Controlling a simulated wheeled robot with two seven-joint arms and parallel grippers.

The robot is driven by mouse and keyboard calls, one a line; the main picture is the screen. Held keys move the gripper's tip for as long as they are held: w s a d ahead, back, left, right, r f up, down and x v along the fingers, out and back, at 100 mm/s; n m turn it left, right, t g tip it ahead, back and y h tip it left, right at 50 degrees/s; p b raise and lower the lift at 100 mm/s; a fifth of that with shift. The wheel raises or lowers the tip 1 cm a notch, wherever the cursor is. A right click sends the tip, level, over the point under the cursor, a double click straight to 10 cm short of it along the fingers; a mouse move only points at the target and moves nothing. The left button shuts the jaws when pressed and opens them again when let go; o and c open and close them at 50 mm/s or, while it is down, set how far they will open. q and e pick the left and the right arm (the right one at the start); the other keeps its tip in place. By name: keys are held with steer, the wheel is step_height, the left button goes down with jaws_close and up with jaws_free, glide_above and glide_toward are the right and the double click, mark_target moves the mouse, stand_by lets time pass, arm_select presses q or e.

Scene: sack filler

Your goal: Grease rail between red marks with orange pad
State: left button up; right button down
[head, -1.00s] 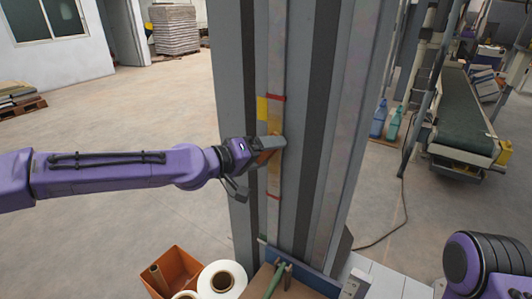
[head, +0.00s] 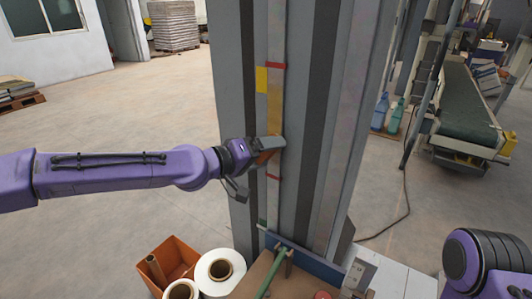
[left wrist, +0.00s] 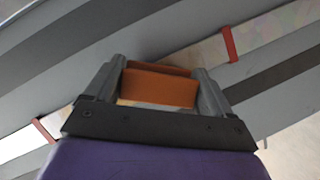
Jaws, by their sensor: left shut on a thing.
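The upright pale rail (head: 275,108) runs down the grey column. An upper red mark (head: 276,65) and a lower red mark (head: 273,177) cross it. Both marks also show in the left wrist view, one at upper right (left wrist: 229,45) and one at lower left (left wrist: 42,130). My left gripper (head: 274,146) is shut on the orange pad (left wrist: 158,88) and is at the rail, nearer the lower mark. Whether the pad touches the rail is hidden. The rail above the gripper, up to the upper mark, looks yellowish tan. My right gripper is not in view.
A yellow plate (head: 262,80) sits on the column left of the rail. Below stand an orange bin (head: 182,254), white rolls (head: 228,262) and a bench with a green-handled tool (head: 270,274). A conveyor (head: 468,108) and bottles (head: 395,117) stand at right.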

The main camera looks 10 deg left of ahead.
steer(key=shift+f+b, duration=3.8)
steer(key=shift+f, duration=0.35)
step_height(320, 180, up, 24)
steer(key=p, duration=2.4)
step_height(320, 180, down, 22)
steer(key=b, duration=2.1)
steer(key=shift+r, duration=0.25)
